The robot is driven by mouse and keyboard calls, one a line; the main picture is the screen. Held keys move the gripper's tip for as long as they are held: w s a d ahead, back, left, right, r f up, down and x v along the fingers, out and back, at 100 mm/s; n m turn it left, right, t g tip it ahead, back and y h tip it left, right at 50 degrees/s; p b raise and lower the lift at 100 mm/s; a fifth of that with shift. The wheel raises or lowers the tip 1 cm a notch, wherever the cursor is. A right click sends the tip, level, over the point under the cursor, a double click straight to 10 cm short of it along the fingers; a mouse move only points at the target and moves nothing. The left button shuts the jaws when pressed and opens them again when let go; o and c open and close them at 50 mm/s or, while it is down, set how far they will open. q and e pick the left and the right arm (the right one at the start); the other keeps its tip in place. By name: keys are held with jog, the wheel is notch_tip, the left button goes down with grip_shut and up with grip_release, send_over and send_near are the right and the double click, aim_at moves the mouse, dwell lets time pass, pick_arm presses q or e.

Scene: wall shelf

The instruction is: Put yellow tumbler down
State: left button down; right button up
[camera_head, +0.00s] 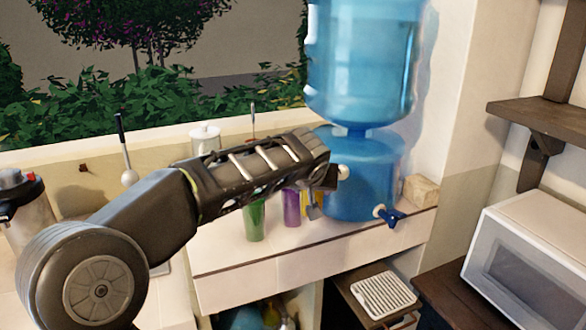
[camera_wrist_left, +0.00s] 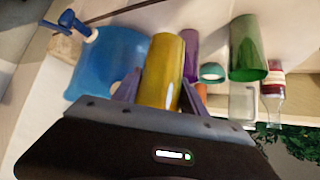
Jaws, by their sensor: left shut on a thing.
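The yellow tumbler (camera_wrist_left: 164,68) is between the two fingers of my left gripper (camera_wrist_left: 160,88) in the left wrist view; the gripper is shut on it. In the head view my left gripper (camera_head: 318,198) is over the white counter in front of the blue water dispenser, and it and the arm hide most of the yellow tumbler. I cannot tell whether the tumbler's base touches the counter. My right gripper is not in view.
A purple tumbler (camera_head: 292,208) and a green tumbler (camera_head: 254,222) stand left of my gripper. The blue water dispenser (camera_head: 362,205) with its tap (camera_head: 391,216) is close on the right. The counter front (camera_head: 250,262) has a bare edge. A microwave (camera_head: 530,260) is at far right.

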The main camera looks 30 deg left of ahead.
pick_arm(q)
jog(key=s+d+f+m+h+b, duration=0.2)
jog(key=d+f, duration=0.5)
jog(key=f, duration=0.4)
jog(key=s+d+f+m+h+b, duration=0.1)
jog(key=s+d+f+b, duration=0.3)
jog(key=d+f, duration=0.4)
notch_tip(320, 180, down, 3)
jog(key=shift+r+m+t+h+b, duration=0.1)
jog(key=shift+m+t+h+b, duration=0.3)
jog(key=shift+m, duration=0.5)
jog(key=shift+d, duration=0.15)
